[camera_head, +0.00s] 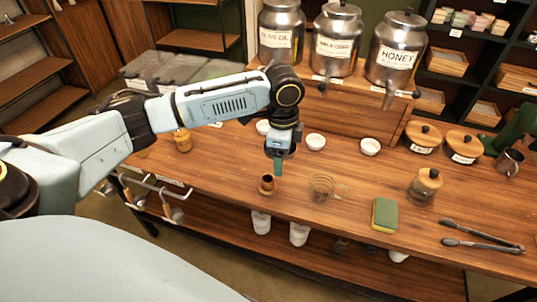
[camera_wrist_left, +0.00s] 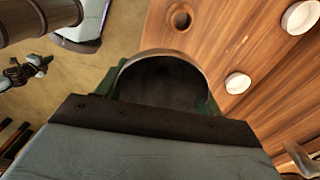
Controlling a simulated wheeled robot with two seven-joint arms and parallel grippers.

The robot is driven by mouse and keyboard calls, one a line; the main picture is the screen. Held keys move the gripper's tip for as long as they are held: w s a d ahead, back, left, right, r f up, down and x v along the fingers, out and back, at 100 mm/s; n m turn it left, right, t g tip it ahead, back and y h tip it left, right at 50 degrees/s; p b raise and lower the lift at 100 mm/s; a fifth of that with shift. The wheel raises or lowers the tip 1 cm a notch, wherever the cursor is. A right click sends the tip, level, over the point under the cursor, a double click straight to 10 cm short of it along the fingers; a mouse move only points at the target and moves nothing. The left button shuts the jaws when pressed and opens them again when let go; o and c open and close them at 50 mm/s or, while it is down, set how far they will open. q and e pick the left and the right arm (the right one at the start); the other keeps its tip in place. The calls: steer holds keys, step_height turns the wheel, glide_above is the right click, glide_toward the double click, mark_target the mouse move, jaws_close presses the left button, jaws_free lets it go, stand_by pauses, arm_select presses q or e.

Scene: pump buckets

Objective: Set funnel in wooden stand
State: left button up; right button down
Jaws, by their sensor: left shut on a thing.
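The wooden stand (camera_head: 267,184) is a small upright piece on the front part of the wooden table. In the left wrist view its round hole (camera_wrist_left: 180,17) shows at the top. My left gripper (camera_head: 278,166) is above the table, behind and slightly right of the stand, pointing down. It is shut on the funnel (camera_wrist_left: 163,78), whose thin rim and dark inside show between the green fingers in the left wrist view. The funnel is apart from the stand. In the head view the funnel is mostly hidden and its spout cannot be made out. My right gripper is not in view.
A glass mug (camera_head: 322,187) stands right of the stand. White bowls (camera_head: 316,142) sit behind. A lidded jar (camera_head: 425,187), a sponge (camera_head: 384,214) and tongs (camera_head: 481,236) are at right. Metal dispensers (camera_head: 338,42) stand on a wooden riser (camera_head: 330,112) at the back.

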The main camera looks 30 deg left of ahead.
arm_select(q)
steer(key=w+a+f+m+p, duration=0.1)
steer(key=a+f+m, duration=0.3)
steer(key=m, duration=0.5)
steer(key=m+b, duration=0.2)
steer(key=b, duration=0.2)
glide_above(268, 176)
steer(key=s+d, duration=0.1)
steer(key=s, duration=0.1)
steer(key=shift+f, duration=2.5)
steer(key=shift+w+d, duration=0.1)
steer(key=shift+w, duration=0.05)
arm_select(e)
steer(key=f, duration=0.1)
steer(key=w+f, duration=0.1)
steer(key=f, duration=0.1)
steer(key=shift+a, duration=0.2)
arm_select(q)
steer(key=shift+p, duration=0.35)
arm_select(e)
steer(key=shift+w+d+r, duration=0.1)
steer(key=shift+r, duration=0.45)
arm_select(q)
steer(key=shift+f+b, duration=0.8)
steer(key=shift+f, duration=1.25)
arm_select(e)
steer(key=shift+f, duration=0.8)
arm_select(q)
steer(key=o, duration=1)
